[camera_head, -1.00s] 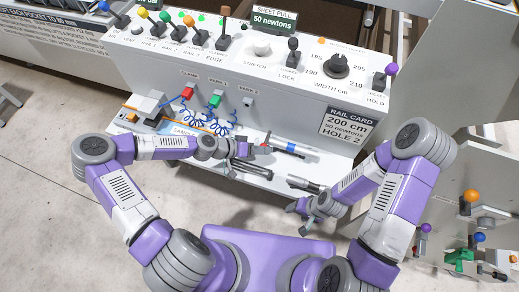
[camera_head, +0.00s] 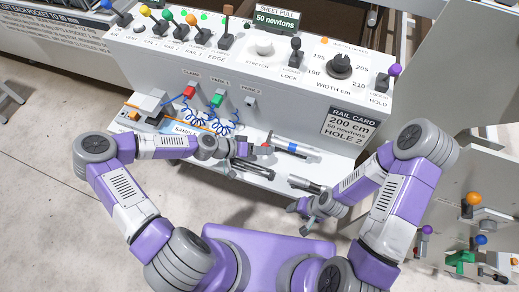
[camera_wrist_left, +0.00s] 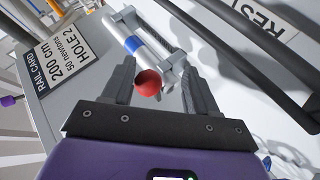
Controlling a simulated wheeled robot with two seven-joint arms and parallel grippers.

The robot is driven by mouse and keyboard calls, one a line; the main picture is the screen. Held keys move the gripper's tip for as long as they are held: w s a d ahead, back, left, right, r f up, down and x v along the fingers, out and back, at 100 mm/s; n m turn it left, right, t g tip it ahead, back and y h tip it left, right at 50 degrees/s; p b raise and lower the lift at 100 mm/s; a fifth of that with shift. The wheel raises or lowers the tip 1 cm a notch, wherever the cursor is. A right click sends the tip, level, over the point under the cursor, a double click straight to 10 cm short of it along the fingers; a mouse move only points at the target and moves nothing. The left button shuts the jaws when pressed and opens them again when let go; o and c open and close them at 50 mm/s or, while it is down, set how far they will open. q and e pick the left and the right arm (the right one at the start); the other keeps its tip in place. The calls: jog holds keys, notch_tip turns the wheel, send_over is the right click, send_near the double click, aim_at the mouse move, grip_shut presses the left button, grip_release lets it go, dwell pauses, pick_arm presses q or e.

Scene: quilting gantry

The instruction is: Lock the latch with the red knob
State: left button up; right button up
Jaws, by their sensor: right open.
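The latch (camera_wrist_left: 152,58) is a silver cylinder with a blue band, lying on the white shelf; its red knob (camera_wrist_left: 148,83) sticks out toward my left gripper. In the head view the red knob (camera_head: 265,147) shows small beside the blue band (camera_head: 292,147). My left gripper (camera_wrist_left: 157,85) is open, with the knob in view between its fingers, nearer the left finger; a gap shows on the right. I cannot tell whether the knob is fully between the fingertips in depth. In the head view my left gripper (camera_head: 244,148) is left of the knob. My right gripper (camera_head: 308,208) is open and empty, low in front of the shelf.
A console (camera_head: 250,70) with several coloured levers and a dial (camera_head: 340,65) stands behind the shelf. A rail card (camera_head: 345,124) is on its front. Dark bars lie on the shelf near the latch. At right stands a panel with an orange knob (camera_head: 474,198). The floor at left is clear.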

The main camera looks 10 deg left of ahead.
pick_arm(q)
jog(key=p+v, duration=0.2)
jog(key=v, duration=0.5)
jog(key=shift+a+r+p, duration=0.1)
jog(key=shift+a+p, duration=0.1)
jog(key=shift+p, duration=0.1)
jog(key=shift+s, duration=0.15)
